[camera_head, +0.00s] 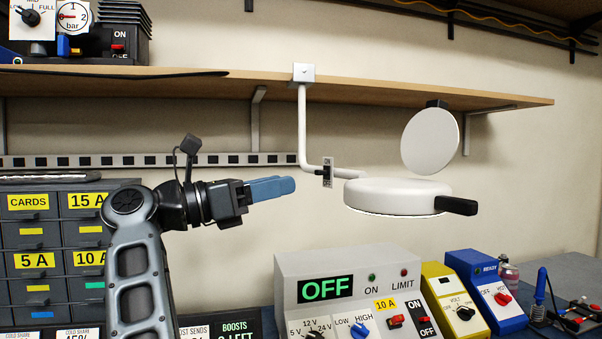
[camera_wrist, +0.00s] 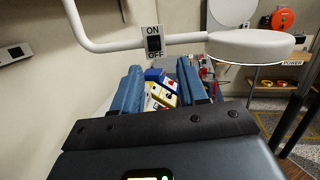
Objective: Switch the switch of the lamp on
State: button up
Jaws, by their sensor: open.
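The lamp (camera_head: 398,195) has a white round head with a black handle and hangs from a shelf on a bent white arm. In the wrist view its head (camera_wrist: 250,46) is at the upper right. The lamp switch (camera_head: 328,172) is a small plate on the lamp arm. In the wrist view the switch (camera_wrist: 154,42) shows ON above and OFF below, with a dark rocker between; its position is unclear. My gripper (camera_head: 294,184) is left of the switch and a little lower, apart from it. In the wrist view its blue fingers (camera_wrist: 162,85) are spread and empty, below the switch.
A power supply (camera_head: 350,262) reading OFF stands below the lamp, with a yellow box (camera_head: 455,297) and a blue box (camera_head: 487,290) to its right. Grey drawers (camera_head: 60,235) stand at left. The wooden shelf (camera_head: 420,92) runs above. A white disc (camera_head: 430,141) is above the lamp head.

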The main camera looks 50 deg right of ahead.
aim_at(316, 172)
jog(key=shift+m+t+y, duration=0.3)
jog(key=shift+m+y, duration=0.1)
jog(key=shift+y, duration=0.5)
jog(key=d, duration=0.1)
jog(key=d+r+p, duration=0.1)
jog(key=d, duration=0.1)
jog(key=s+d+r+p, duration=0.1)
jog(key=d, duration=0.1)
jog(key=shift+s+d, duration=0.1)
jog(key=shift+d, duration=0.05)
jog(key=shift+s+d+p, duration=0.25)
jog(key=shift+d+p, duration=0.1)
jog(key=shift+d, duration=0.25)
jog(key=shift+c, duration=0.3)
grip_shut()
